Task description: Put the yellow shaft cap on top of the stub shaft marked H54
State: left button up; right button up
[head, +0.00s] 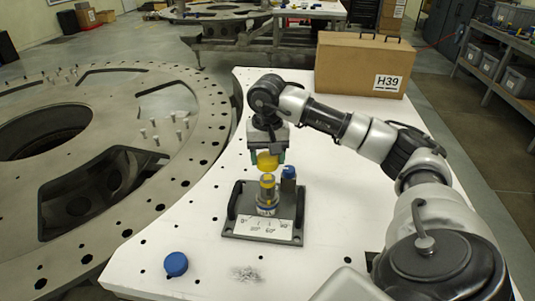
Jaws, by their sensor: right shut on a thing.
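My right gripper (266,153) points down, shut on the yellow shaft cap (267,162). The cap hangs just above a metal stub shaft (266,198) with a yellowish upper part. A small gap seems to show between the cap and the shaft top. The shaft stands upright on a grey fixture plate (236,222) with a white angle scale. I cannot read an H54 mark on the shaft. My left gripper is out of view.
A short post with a blue top (289,174) stands right behind the shaft. The plate has dark handles on both sides. A blue cap (175,264) lies on the white table (330,215). A cardboard box marked H39 (352,68) stands at the back. The turret plate (205,120) is at left.

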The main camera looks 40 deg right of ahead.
aim_at(267, 176)
jog(key=shift+f+b, duration=0.85)
jog(key=shift+f, duration=0.6)
jog(key=shift+f+b, duration=1.3)
jog(key=shift+f, duration=0.2)
jog(key=o, duration=1)
notch_tip(267, 176, up, 10)
jog(key=shift+f+b, duration=0.25)
jog(key=shift+b, duration=0.15)
jog(key=shift+r, duration=0.7)
